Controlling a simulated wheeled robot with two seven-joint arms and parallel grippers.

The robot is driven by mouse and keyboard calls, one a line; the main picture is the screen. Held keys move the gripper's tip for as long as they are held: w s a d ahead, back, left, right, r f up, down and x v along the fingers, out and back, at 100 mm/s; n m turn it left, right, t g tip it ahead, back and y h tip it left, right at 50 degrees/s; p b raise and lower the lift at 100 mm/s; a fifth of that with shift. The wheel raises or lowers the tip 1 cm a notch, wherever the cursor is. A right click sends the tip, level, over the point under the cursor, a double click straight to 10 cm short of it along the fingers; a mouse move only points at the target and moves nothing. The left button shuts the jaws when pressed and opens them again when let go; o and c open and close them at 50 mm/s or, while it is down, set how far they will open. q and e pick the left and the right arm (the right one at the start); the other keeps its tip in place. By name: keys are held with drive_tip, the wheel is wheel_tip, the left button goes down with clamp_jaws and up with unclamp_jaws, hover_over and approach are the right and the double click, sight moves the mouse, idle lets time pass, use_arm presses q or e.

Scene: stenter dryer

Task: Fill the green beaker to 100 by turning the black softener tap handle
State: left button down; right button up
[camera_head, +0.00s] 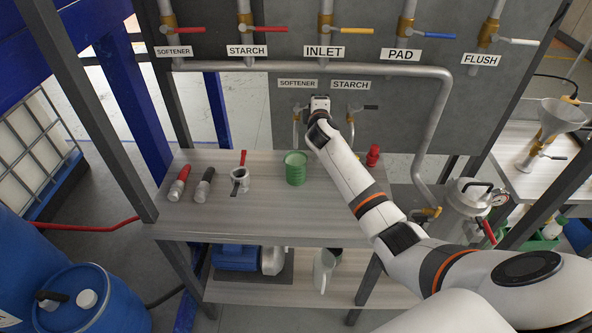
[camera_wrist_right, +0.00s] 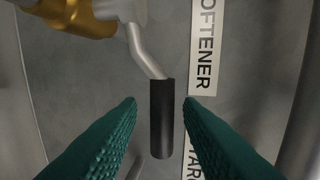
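The green beaker (camera_head: 295,170) stands upright on the grey bench, below the small taps; its fill level cannot be read. The lower softener label (camera_head: 298,83) is on the grey panel above the beaker. My right gripper (camera_head: 319,104) is at the panel beside the softener tap and hides its handle in the head view. In the right wrist view, the black softener tap handle (camera_wrist_right: 161,118) lies lengthwise between the two green fingers of my right gripper (camera_wrist_right: 161,103). The fingers are apart, with a gap visible on each side of the handle. My left gripper is not in view.
A starch tap with a black handle (camera_head: 371,107) is close right of my gripper. A red-capped item (camera_head: 373,155), a small metal valve (camera_head: 240,181) and red and black-handled tools (camera_head: 204,184) are on the bench. A grey pipe (camera_head: 437,110) runs down the panel's right.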

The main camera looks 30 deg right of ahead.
drive_tip(key=p+v, duration=0.4)
drive_tip(key=v, duration=0.8)
drive_tip(key=shift+p, duration=0.3)
drive_tip(key=b+v, duration=0.4)
drive_tip(key=v, duration=0.8)
